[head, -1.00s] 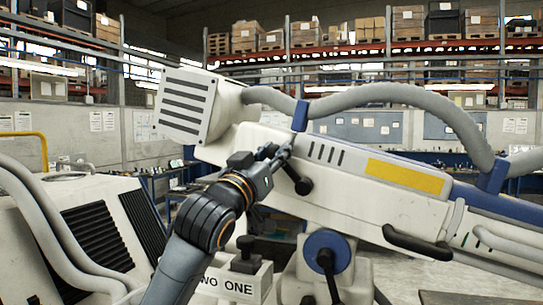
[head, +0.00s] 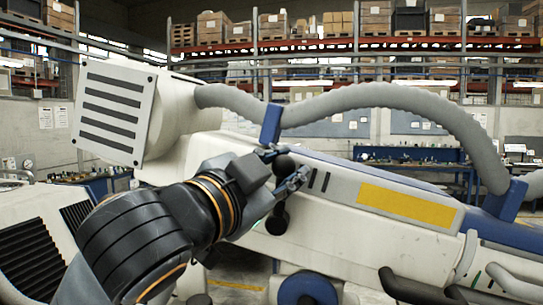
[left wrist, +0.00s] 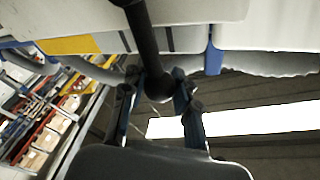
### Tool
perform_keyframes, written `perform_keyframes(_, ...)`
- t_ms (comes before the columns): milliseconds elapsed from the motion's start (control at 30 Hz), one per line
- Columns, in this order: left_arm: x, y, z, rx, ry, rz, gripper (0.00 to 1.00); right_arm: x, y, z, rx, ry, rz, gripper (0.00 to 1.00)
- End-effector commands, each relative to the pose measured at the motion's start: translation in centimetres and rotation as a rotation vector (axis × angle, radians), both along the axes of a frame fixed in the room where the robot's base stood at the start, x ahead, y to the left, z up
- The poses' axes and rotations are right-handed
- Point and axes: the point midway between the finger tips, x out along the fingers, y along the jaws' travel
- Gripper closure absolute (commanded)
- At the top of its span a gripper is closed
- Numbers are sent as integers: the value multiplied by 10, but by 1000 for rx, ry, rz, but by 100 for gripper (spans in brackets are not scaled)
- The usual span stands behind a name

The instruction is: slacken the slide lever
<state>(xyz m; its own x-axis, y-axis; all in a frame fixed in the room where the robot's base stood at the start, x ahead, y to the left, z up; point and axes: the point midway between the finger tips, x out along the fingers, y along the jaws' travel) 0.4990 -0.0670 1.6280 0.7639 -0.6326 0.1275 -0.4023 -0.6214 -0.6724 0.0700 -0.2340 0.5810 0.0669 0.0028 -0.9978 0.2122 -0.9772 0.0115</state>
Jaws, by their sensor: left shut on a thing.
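My left gripper (head: 284,166) is shut on the upper knob, with a finger on either side. In the left wrist view the lever's bar (left wrist: 143,35) runs down to the knob between the fingers of my left gripper (left wrist: 156,82). My right gripper is in neither view.
A grey corrugated hose (head: 375,96) loops above the arm, held by blue clamps (head: 271,123). A white vented box (head: 112,113) forms the arm's left end. A blue round knob (head: 305,288) sits below. Black handles (head: 405,287) stick out lower right.

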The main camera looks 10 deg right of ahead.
Motion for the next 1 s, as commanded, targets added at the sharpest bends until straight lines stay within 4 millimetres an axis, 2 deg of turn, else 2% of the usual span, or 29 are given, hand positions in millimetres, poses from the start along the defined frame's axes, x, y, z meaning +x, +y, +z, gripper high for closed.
perform_keyframes(333, -4, -8, 0, 86, -31, -3, 100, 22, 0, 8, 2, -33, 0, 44)
perform_keyframes(767, -4, -9, -1, 91, -34, -5, 100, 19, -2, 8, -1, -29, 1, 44)
perform_keyframes(800, -4, -9, -1, 91, -34, -5, 63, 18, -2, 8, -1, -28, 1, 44)
perform_keyframes(900, -4, -9, -1, 91, -34, -5, 46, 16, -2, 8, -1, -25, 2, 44)
perform_keyframes(1000, -4, -9, -1, 90, -33, -5, 46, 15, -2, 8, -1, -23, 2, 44)
